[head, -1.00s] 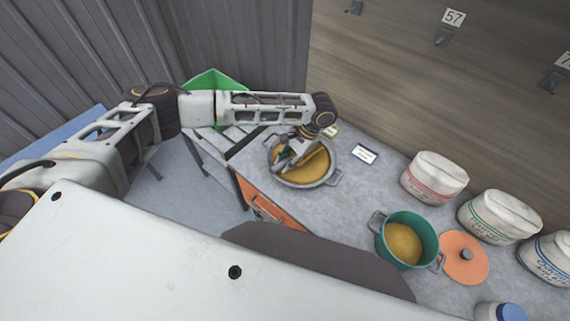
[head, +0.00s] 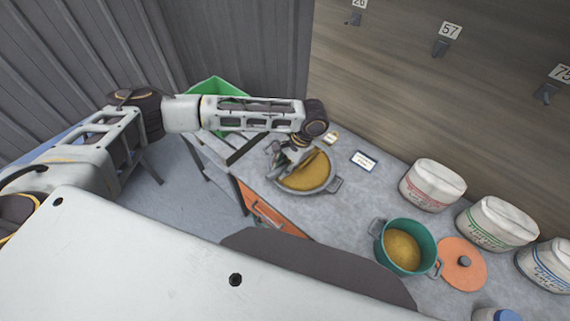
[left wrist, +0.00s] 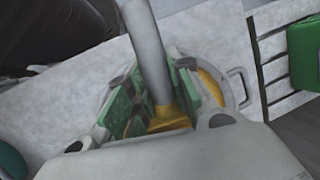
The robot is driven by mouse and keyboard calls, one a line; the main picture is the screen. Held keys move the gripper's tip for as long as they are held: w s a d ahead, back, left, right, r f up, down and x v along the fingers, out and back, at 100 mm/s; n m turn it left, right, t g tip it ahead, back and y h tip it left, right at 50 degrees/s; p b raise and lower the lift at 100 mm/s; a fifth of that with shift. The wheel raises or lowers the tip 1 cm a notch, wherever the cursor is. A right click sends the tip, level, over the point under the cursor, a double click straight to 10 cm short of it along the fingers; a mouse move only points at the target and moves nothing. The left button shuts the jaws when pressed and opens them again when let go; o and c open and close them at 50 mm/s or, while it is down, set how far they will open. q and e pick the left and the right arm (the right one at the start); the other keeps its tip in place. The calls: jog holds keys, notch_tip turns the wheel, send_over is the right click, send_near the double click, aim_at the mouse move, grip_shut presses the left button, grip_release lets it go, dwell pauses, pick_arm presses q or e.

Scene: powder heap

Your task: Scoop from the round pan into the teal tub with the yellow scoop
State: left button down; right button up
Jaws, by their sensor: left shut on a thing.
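The round grey pan (head: 335,184) with golden powder (head: 308,176) stands on the worktop, left of the teal tub (head: 407,264), which also holds powder. My left gripper (head: 285,163) is over the pan's left side, pointing down. In the left wrist view its green-padded fingers (left wrist: 155,105) are shut around the scoop; a grey handle and a yellow part of the scoop (left wrist: 168,122) show between them. The scoop's bowl and its load are hidden. The pan's rim and side handle (left wrist: 240,86) show behind the fingers. My right gripper is not in view.
An orange lid (head: 463,264) lies right of the tub. Several white sacks (head: 433,185) line the back wall. A small card (head: 364,160) lies between pan and sacks. A green bin (head: 217,87) stands behind my left arm. The worktop between pan and tub is clear.

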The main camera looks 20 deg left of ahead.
aim_at(272, 174)
pick_arm(q)
jog(key=shift+s+a+r+g+p, duration=0.1)
jog(key=shift+s+r+g+p, duration=0.05)
jog(key=shift+r+p, duration=0.55)
jog(key=shift+s+a+r+g+p, duration=0.1)
jog(key=shift+r+g+p, duration=0.05)
jog(key=shift+r+p, duration=0.5)
jog(key=shift+s+a+r+p, duration=0.1)
jog(key=shift+s+r+p, duration=0.1)
jog(key=shift+r+p, duration=0.4)
jog(key=shift+s+r+p, duration=0.15)
jog(key=shift+r+p, duration=0.35)
jog(key=shift+r, duration=0.05)
jog(key=shift+s+a+r+g, duration=0.15)
jog(key=shift+s+a+r, duration=0.1)
jog(key=shift+s, duration=0.2)
jog(key=shift+s+a+r+g, duration=0.15)
jog(key=shift+s+a+r, duration=0.1)
jog(key=shift+s, duration=0.15)
jog(key=shift+s+a+r+t+h, duration=0.15)
jog(key=shift+s+a+t, duration=0.05)
jog(key=shift+s+t, duration=0.25)
jog(key=shift+s+a+r+t+h, duration=0.2)
jog(key=shift+s+t, duration=0.15)
jog(key=shift+t, duration=0.2)
jog(key=shift+s+f, duration=0.1)
